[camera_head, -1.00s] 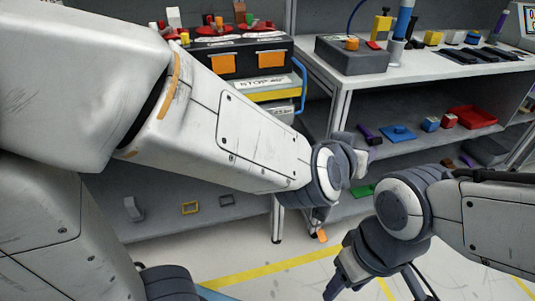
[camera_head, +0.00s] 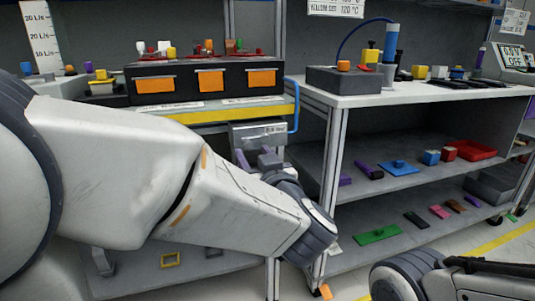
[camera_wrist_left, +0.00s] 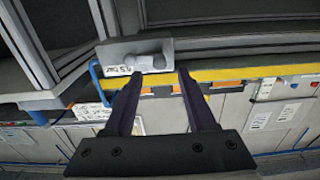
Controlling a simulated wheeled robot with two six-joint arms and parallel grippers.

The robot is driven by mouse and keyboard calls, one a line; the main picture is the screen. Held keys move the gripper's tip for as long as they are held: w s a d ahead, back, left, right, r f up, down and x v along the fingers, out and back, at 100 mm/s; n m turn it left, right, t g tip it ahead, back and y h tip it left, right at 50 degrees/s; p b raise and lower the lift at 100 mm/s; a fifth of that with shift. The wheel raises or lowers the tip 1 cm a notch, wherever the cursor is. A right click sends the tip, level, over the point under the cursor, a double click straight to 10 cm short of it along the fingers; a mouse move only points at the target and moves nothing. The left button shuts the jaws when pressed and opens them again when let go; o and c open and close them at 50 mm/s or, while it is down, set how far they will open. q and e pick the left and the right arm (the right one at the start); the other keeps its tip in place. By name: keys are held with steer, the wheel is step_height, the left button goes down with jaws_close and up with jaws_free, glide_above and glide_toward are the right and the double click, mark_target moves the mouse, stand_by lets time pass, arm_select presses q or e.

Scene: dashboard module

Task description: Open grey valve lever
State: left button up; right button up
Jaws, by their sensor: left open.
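A grey box with a white label (camera_head: 258,134) sits under the yellow-edged shelf, left of the blue handle; I take it for the valve unit. In the left wrist view the grey box (camera_wrist_left: 118,48) lies ahead of the fingertips, with rounded grey parts on its face. I cannot clearly make out which part is the lever. My left gripper (camera_head: 254,157) is just below the box in the head view. In the left wrist view my left gripper (camera_wrist_left: 160,77) is open, its two dark fingers apart with nothing between them. My right gripper is out of view.
A black drawer unit with orange labels (camera_head: 189,98) stands above the yellow edge (camera_head: 230,113). A blue handle (camera_head: 294,104) stands beside the grey box. A white workbench (camera_head: 350,99) with shelves of small coloured parts is to the right.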

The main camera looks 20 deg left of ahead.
mark_target(248, 146)
arm_select(q)
steer(key=shift+b+x, duration=0.6)
steer(key=shift+x, duration=1.65)
steer(key=shift+c, duration=0.3)
jaws_close()
steer(key=shift+f, duration=0.1)
steer(key=w+d+f+n+b, duration=0.1)
steer(key=d+f+n+b, duration=0.1)
steer(key=n+b, duration=0.4)
steer(key=w+d+f+n+b, duration=0.1)
steer(key=n+b, duration=0.4)
steer(key=n, duration=0.6)
steer(key=shift+w+d+f+n+b, duration=0.4)
steer(key=shift+d+f, duration=0.1)
steer(key=shift+f, duration=0.6)
